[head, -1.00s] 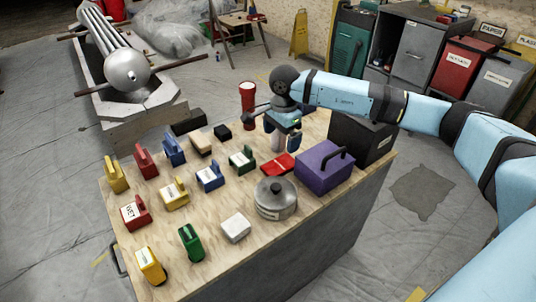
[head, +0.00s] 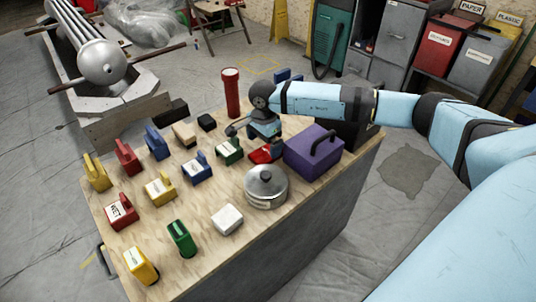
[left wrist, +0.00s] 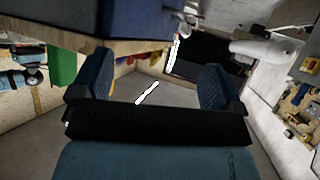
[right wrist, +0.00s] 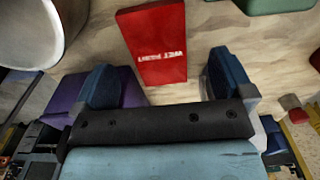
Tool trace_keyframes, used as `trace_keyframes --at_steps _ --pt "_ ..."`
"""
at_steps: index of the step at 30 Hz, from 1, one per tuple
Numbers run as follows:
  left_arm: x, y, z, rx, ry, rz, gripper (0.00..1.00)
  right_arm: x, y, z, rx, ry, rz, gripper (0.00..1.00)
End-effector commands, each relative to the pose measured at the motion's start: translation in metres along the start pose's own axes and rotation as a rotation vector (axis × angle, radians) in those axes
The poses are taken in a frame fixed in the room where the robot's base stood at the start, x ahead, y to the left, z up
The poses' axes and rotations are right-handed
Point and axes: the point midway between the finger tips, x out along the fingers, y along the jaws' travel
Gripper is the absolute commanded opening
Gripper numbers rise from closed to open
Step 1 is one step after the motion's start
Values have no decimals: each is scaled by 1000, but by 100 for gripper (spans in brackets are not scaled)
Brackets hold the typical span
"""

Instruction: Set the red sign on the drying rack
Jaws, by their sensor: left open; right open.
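The red sign (head: 263,154) lies flat on the wooden tabletop beside the purple box. In the right wrist view the red sign (right wrist: 155,42) has white "WET PAINT" lettering. My right gripper (head: 264,138) is low over the table and partly covers the sign in the head view. Its open fingers (right wrist: 164,84) point at the sign's near end, with nothing between them. My left gripper (left wrist: 155,85) is open and empty, seen only in its wrist view. I cannot clearly identify a drying rack.
The purple box (head: 314,150) and a lidded metal pot (head: 266,187) stand close to the sign. A green block (head: 229,151), a red cylinder (head: 231,92) and several coloured handled blocks crowd the table (head: 205,262). A metal machine (head: 105,68) stands behind left.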

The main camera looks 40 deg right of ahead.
Motion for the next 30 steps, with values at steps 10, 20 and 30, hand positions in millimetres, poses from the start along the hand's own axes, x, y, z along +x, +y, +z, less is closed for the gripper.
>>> trace_keyframes --at_steps 10,20,30 --pt "2 0 1 -3 7 3 93 40 4 5 1 -1 1 99" --pt "1 0 -1 -2 11 4 93 39 4 5 1 0 1 55" --pt "1 0 0 -2 10 4 93 37 4 5 1 0 1 42"
